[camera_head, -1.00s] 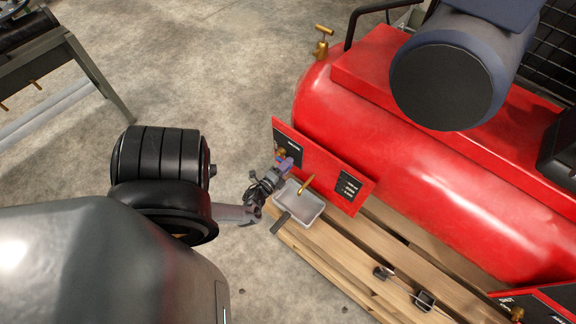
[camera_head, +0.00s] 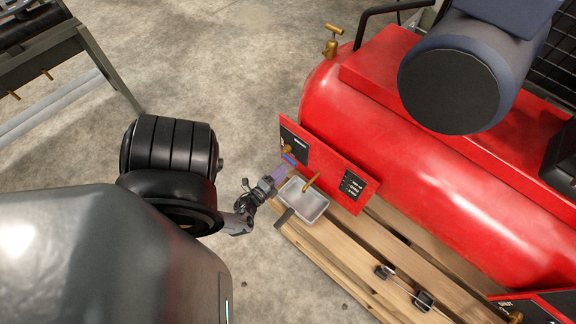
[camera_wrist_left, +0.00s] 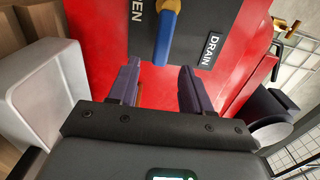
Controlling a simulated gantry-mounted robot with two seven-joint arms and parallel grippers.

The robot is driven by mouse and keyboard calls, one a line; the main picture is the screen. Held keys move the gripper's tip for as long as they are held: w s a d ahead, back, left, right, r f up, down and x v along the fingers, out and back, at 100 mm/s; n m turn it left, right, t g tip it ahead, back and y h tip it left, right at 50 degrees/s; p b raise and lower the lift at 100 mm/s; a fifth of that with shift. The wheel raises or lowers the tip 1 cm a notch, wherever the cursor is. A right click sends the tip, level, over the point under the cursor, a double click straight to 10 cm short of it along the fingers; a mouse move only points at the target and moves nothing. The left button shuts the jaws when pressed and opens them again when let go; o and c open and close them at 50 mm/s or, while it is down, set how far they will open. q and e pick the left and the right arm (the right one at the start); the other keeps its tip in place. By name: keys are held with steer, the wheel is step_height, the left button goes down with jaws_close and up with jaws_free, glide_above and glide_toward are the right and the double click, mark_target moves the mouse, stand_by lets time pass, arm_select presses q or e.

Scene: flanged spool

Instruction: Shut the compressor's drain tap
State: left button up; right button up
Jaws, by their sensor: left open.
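The drain tap has a brass body and a blue lever (camera_head: 288,159) on the compressor's red front panel (camera_head: 330,173). My left gripper (camera_head: 282,175) is open just in front of the panel. In its wrist view the two fingers (camera_wrist_left: 160,78) stand to either side of the lever's lower end, with no clear contact. My right gripper is not in view.
A grey tray (camera_head: 318,217) sits on the wooden pallet (camera_head: 345,255) beside the gripper, with a brass spout (camera_head: 311,181) above it. The red tank (camera_head: 400,140) lies behind the panel. Bare concrete floor (camera_head: 240,70) is open to the upper left.

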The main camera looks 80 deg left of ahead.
arm_select(q)
steer(key=v, duration=0.3)
steer(key=shift+s+d, duration=0.25)
steer(key=shift+s, duration=0.05)
